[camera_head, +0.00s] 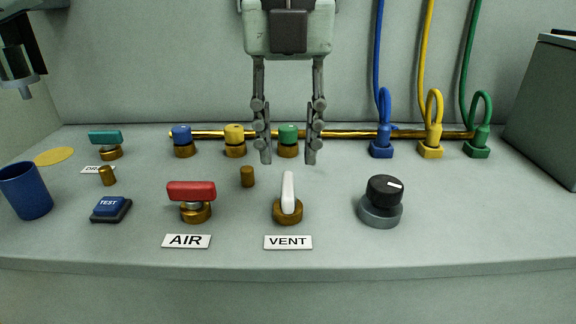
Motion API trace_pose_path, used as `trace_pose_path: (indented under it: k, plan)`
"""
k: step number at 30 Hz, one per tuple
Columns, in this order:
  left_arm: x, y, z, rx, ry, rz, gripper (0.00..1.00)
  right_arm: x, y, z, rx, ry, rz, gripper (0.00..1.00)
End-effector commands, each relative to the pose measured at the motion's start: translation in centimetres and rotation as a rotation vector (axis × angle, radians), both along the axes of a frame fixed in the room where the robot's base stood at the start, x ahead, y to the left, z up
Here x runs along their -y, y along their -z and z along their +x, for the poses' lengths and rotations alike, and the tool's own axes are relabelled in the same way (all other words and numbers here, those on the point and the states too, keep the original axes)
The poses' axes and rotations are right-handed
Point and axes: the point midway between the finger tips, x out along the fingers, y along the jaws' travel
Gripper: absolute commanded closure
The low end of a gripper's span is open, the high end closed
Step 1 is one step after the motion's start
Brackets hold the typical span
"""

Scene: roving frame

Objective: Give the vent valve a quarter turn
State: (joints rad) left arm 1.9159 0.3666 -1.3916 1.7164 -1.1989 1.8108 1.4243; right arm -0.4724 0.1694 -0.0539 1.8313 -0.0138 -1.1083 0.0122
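The vent valve has a white lever handle (288,192) on a round brass base (287,212), just behind a white label reading VENT (288,242). The handle points front to back. My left gripper (288,160) hangs fingers down from the top centre, open and empty, its two fingers apart. In the picture its fingertips are just above and behind the white handle, not touching it. A green knob (288,132) shows between the fingers. My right gripper is not in view.
The red AIR valve (191,191) stands left of the vent valve, with a short brass peg (247,177) between them. A black dial (384,195) stands to the right. Blue (182,136) and yellow (235,135) knobs and a brass pipe (345,133) line the back.

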Motion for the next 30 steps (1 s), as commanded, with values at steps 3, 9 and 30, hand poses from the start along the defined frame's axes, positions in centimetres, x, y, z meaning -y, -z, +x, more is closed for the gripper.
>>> trace_pose_path:
  k: [3, 9, 30]
  plan:
    - [-0.1, 2.1, 0.0, -0.003, 0.0, 0.002, 0.66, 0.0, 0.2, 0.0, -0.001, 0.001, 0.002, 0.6]
    - [0.0, 4.7, 0.0, -0.002, 0.001, 0.001, 0.66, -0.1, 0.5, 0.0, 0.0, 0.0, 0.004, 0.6]
    - [0.0, 5.6, 0.0, -0.001, 0.0, 0.0, 1.0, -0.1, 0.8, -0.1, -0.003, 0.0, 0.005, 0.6]
